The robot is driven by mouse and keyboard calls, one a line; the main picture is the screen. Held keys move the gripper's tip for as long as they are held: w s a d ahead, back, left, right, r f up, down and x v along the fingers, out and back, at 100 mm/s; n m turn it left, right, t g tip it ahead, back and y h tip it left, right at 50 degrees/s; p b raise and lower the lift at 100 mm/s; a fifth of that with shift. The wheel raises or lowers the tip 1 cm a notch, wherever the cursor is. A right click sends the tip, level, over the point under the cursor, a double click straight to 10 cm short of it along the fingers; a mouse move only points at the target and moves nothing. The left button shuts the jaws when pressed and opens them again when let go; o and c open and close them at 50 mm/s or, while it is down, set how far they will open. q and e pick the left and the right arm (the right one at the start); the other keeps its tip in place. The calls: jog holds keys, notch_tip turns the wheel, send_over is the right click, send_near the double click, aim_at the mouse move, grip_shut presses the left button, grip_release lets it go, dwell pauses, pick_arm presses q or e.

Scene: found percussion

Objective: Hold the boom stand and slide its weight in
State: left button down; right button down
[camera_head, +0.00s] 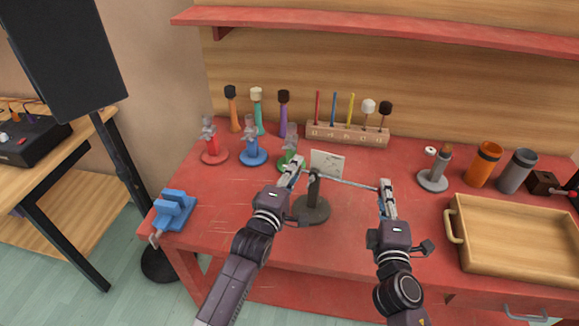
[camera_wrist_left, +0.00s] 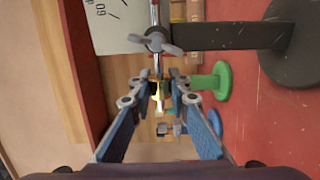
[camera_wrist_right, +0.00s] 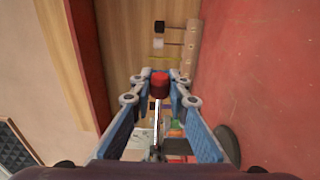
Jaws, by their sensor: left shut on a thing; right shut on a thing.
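The boom stand has a dark round base (camera_head: 312,210) and a dark upright post (camera_wrist_left: 215,37). A thin silver rod (camera_head: 348,182) runs across its top through a clamp with a grey wing nut (camera_wrist_left: 158,41). My left gripper (camera_head: 298,166) is shut on the rod just beside the clamp, where a brass-coloured piece (camera_wrist_left: 158,95) shows between the fingertips. My right gripper (camera_head: 384,185) is shut at the rod's right end, on the red cylindrical weight (camera_wrist_right: 160,84). In the head view the fingers hide the weight. The base stands upright on the red table.
A white card (camera_head: 327,163) stands close behind the post. Green (camera_head: 289,160), blue (camera_head: 253,152) and red (camera_head: 213,145) stands are behind left. A wooden tray (camera_head: 452,226) lies at right, a blue vise (camera_head: 173,210) at the left edge. Table between stand and tray is mostly clear.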

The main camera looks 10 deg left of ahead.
pick_arm(q)
jog(key=shift+s+d, duration=0.1)
jog(key=shift+d, duration=0.4)
jog(key=c, duration=1.8)
grip_release()
jog(key=shift+o, duration=0.2)
jog(key=shift+a, duration=0.1)
jog(key=v, duration=1.2)
pick_arm(e)
jog(key=c, duration=1.8)
grip_release()
jog(key=shift+o, duration=0.2)
